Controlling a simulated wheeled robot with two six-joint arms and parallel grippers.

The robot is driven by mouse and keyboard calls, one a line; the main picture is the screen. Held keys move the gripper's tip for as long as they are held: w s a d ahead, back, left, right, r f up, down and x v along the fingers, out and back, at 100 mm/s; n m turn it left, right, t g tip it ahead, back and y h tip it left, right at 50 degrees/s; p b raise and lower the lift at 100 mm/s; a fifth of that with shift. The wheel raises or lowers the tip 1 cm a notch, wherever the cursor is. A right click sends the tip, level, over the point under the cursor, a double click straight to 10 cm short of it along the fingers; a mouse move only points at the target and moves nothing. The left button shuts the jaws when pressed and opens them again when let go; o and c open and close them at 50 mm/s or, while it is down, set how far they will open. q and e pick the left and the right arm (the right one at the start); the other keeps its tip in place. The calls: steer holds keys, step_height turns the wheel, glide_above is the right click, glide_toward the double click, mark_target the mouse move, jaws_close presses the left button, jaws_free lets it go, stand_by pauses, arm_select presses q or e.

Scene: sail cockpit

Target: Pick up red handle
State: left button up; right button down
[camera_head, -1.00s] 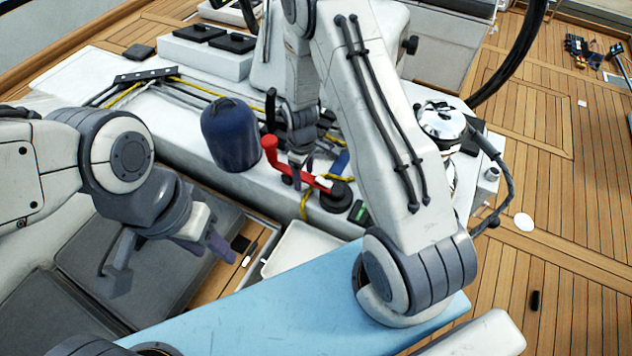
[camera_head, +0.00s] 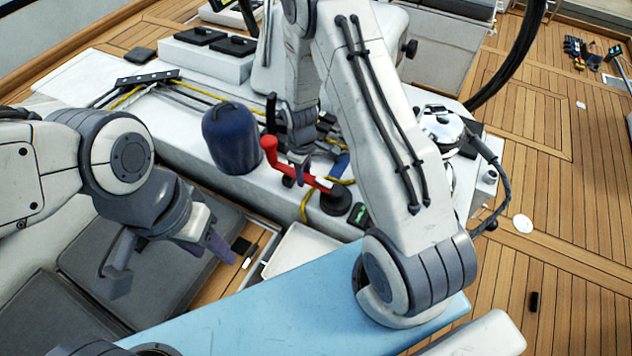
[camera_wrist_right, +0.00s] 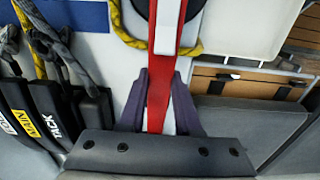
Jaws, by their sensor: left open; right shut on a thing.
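The red handle (camera_head: 288,164) is a cranked red bar with an upright knob at its left end. Its other end reaches a dark round base (camera_head: 337,198) on the white deck. My right gripper (camera_head: 299,172) comes down over the middle of the bar. In the right wrist view the red handle (camera_wrist_right: 159,98) runs between the two purple fingers of my right gripper (camera_wrist_right: 160,92), which are closed in on it. My left gripper (camera_head: 170,258) is open and empty, low over the grey cushions, apart from the handle.
A dark blue cylinder (camera_head: 231,137) stands just left of the handle. Yellow and dark ropes (camera_head: 204,92) lie behind it. A chrome drum (camera_head: 440,124) is to the right. A light blue panel (camera_head: 240,310) and a white tray (camera_head: 297,250) lie in front.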

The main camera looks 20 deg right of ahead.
steer(key=shift+r+p, duration=1.4)
steer(key=shift+r, duration=0.5)
